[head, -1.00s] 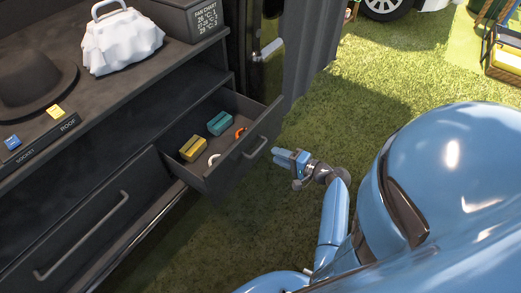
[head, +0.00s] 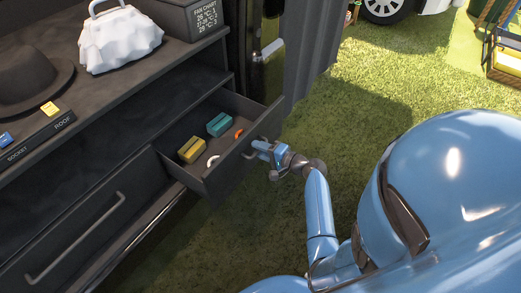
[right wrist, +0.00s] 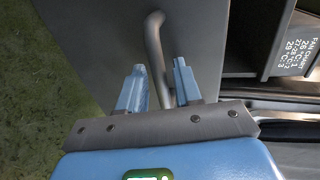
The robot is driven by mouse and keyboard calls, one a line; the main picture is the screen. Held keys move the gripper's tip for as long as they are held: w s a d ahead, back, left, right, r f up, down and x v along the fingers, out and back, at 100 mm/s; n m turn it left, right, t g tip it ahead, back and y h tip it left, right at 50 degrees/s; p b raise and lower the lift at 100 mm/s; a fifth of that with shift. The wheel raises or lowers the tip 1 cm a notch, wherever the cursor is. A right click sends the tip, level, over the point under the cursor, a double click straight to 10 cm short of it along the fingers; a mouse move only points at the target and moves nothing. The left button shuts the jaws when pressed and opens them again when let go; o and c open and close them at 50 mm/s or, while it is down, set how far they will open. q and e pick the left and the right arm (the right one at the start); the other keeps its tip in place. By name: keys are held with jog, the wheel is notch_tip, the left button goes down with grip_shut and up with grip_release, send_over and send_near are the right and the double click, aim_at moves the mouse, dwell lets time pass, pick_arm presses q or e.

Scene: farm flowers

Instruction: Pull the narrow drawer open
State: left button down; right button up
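The narrow drawer (head: 222,180) stands pulled out of the dark cabinet in the head view. A yellow block (head: 192,150), a teal block (head: 219,124) and small orange and white pieces lie in it. My right gripper (head: 257,147) is at the drawer's front, by its bar handle (head: 249,155). In the right wrist view the two blue fingers (right wrist: 159,85) are spread apart, with the grey handle (right wrist: 156,42) running between them. The fingers do not appear closed on it. My left gripper is not in view.
A wide drawer with a long handle (head: 75,238) is shut at the lower left.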

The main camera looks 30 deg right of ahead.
grip_shut()
jog(key=shift+s, duration=0.1)
jog(key=v, duration=0.2)
jog(key=f+p+v, duration=0.1)
jog(key=v, duration=0.1)
jog(key=shift+s+d, duration=0.1)
jog(key=shift+s, duration=0.15)
jog(key=shift+o, duration=0.5)
grip_release()
